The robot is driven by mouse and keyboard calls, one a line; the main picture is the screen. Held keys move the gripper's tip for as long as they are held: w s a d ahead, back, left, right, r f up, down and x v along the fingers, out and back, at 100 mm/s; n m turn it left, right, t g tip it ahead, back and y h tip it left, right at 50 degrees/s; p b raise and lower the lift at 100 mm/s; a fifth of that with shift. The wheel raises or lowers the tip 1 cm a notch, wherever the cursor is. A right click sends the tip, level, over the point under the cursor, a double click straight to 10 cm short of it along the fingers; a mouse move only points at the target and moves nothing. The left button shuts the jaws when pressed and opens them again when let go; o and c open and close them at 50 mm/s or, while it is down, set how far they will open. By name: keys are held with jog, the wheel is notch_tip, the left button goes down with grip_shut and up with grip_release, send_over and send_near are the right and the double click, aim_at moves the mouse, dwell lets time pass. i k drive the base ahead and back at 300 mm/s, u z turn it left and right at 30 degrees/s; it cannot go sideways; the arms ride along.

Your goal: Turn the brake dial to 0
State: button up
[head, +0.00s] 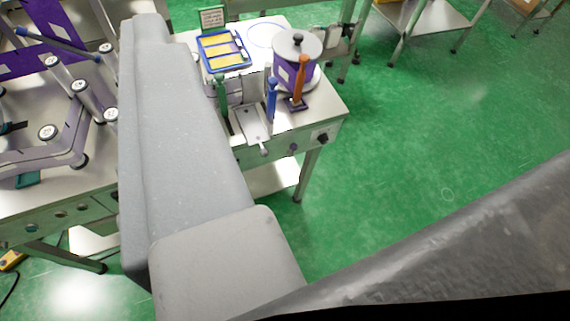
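A small dark knob (323,138), which looks like the brake dial, sits on a pale plate on the front face of the applicator table (334,108), near its right corner. Its marks and setting are too small to read. My gripper is not in view; my large grey arm fills the left middle and the lower part of the head view. The arm covers the left part of the applicator table.
A purple roll (291,76) with a silver lid, an orange-handled tool (300,80) and a blue-yellow tray (223,50) stand on the table. A roller bench (60,200) is at left. Green floor (440,130) to the right is clear.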

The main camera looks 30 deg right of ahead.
aim_at(323, 138)
jog(key=z, duration=0.15)
jog(key=k, duration=0.1)
jog(key=z, duration=0.8)
jog(key=i, duration=0.4)
jog(key=u, duration=0.1)
